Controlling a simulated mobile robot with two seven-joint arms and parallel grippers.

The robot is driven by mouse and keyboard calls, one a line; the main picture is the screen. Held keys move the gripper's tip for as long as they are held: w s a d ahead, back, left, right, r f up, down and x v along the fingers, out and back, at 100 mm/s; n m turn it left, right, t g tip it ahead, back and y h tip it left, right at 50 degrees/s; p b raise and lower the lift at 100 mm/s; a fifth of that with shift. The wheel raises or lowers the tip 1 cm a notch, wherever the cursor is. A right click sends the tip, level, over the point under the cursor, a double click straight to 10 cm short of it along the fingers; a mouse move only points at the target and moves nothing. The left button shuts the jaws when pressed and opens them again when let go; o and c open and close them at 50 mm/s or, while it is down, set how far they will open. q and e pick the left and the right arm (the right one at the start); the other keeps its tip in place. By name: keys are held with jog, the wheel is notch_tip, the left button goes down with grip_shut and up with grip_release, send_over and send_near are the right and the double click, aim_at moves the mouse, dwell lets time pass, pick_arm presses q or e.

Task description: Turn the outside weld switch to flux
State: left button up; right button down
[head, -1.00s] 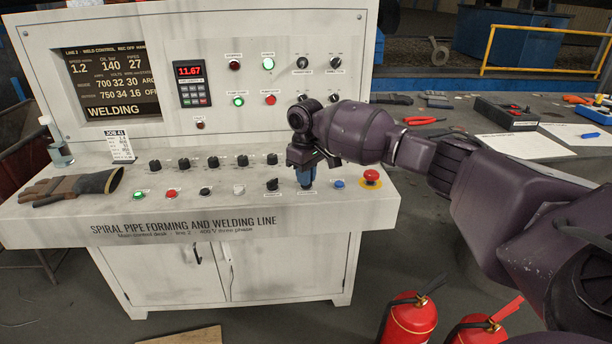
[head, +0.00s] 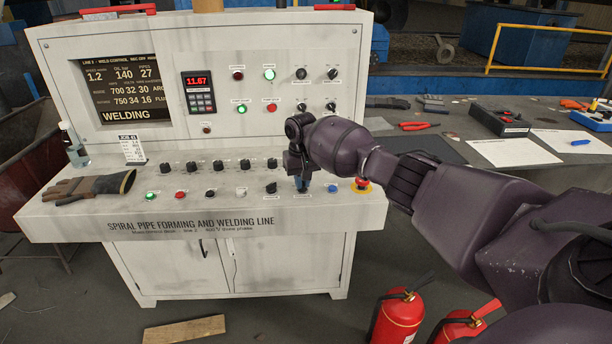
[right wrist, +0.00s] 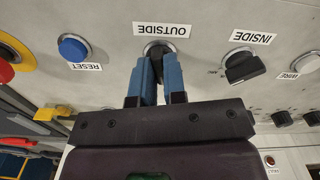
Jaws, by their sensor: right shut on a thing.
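The OUTSIDE switch (right wrist: 157,66) is a dark knob under its label in the right wrist view. My right gripper (right wrist: 161,80) has its two blue fingers closed on either side of it. In the head view my right gripper (head: 302,186) points down at the front row of the desk and hides the knob. The weld display (head: 120,88) shows WELDING, and its lower row appears to end in FLUX. The INSIDE switch (right wrist: 245,67) sits beside it, its knob turned at an angle. My left gripper is not in view.
The blue RESET button (right wrist: 73,47) and the red emergency stop (head: 362,183) are close beside the gripper. A row of black knobs (head: 218,165) lies behind. A glove (head: 88,187) lies on the desk's left end. Fire extinguishers (head: 398,320) stand on the floor.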

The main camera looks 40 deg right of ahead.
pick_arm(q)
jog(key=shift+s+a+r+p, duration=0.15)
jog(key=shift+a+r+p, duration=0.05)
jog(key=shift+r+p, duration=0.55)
pick_arm(e)
jog(key=shift+m, duration=1.2)
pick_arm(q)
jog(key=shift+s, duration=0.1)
pick_arm(e)
jog(key=c, duration=1.2)
grip_release()
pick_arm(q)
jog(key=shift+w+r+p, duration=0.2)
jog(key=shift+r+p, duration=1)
pick_arm(e)
notch_tip(320, 180, up, 11)
jog(key=shift+f, duration=0.1)
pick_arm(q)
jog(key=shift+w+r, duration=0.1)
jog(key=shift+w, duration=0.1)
